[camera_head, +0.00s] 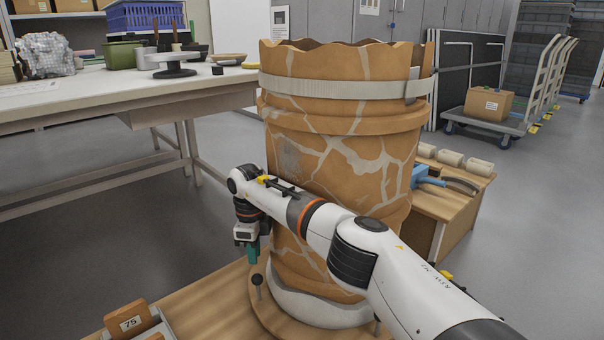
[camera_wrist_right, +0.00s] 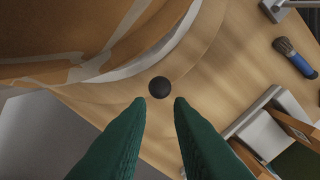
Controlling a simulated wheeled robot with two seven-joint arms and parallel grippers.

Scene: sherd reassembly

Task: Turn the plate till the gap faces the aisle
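A large cracked terracotta vessel (camera_head: 345,130) with pale fill lines and a jagged rim stands upright on a round wooden plate (camera_head: 272,318). A peg with a black knob (camera_head: 257,281) rises from the plate's left edge. My right gripper (camera_head: 252,256) hangs fingers-down just above and beside this peg. In the right wrist view the plate (camera_wrist_right: 205,50) curves past the vessel, and the black knob (camera_wrist_right: 160,87) sits just beyond and between the two green fingertips (camera_wrist_right: 160,101), which are apart and empty. I cannot make out a gap in the vessel's visible side. My left gripper is out of view.
A block marked 75 (camera_head: 130,322) lies at the front left of the wooden bench. A blue-handled brush (camera_wrist_right: 294,58) shows in the wrist view. A white worktable (camera_head: 120,95) stands at left, a trolley with a box (camera_head: 489,103) at back right. Grey floor lies between.

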